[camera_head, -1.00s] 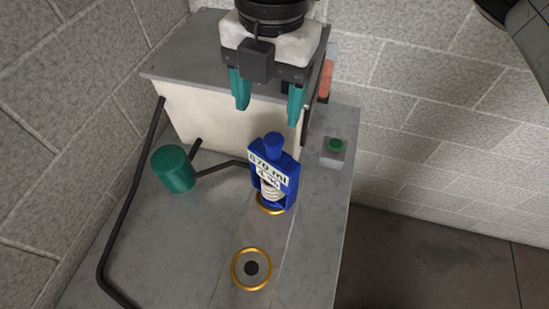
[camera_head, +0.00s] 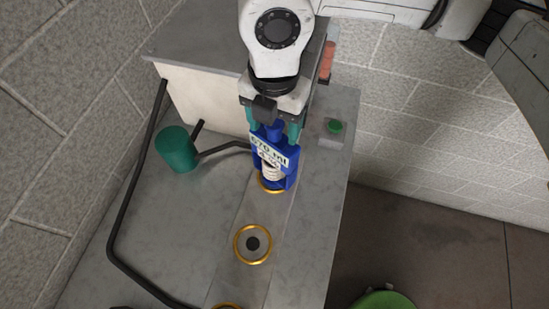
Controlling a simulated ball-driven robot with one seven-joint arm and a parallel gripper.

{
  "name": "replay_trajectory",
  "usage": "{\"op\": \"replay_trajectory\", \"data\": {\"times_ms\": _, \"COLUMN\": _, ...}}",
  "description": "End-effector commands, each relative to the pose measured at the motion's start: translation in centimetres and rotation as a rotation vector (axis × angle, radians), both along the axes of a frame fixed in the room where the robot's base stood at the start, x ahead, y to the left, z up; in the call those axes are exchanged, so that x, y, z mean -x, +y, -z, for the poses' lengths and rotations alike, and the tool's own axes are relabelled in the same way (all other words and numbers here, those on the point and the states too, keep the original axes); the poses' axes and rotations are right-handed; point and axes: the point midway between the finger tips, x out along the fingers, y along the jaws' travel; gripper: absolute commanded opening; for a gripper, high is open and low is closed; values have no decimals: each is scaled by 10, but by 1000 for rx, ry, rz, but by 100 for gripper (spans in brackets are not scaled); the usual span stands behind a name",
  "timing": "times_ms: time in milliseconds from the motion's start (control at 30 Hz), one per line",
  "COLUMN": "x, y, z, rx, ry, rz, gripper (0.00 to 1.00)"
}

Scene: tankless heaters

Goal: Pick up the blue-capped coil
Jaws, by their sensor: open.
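The blue-capped coil (camera_head: 273,160) is a blue frame with a label reading "670 ml" and a pale coil in it. It stands upright on a gold ring (camera_head: 271,184) on the grey counter. My gripper (camera_head: 274,138) has teal fingers and is right above and around its top, with one finger on each side of the blue cap. The gripper is open. Whether the fingers touch the coil cannot be told, and their tips are partly hidden by it.
A second gold ring (camera_head: 253,244) lies in front of the coil. A green cylinder (camera_head: 177,149) with dark pipes stands to the left. A grey box with a green button (camera_head: 334,129) is to the right. A pale block (camera_head: 200,98) stands behind. The counter's right edge drops to the floor.

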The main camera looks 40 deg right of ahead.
Motion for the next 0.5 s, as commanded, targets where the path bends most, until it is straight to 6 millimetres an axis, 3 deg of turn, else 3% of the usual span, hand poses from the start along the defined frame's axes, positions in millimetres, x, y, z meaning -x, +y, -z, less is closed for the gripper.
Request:
{"op": "replay_trajectory", "data": {"times_ms": 233, "x": 0, "y": 0, "z": 2, "rx": 0, "ry": -1, "rz": 0, "gripper": 67}}
{"op": "replay_trajectory", "data": {"times_ms": 500, "x": 0, "y": 0, "z": 2, "rx": 0, "ry": -1, "rz": 0, "gripper": 42}}
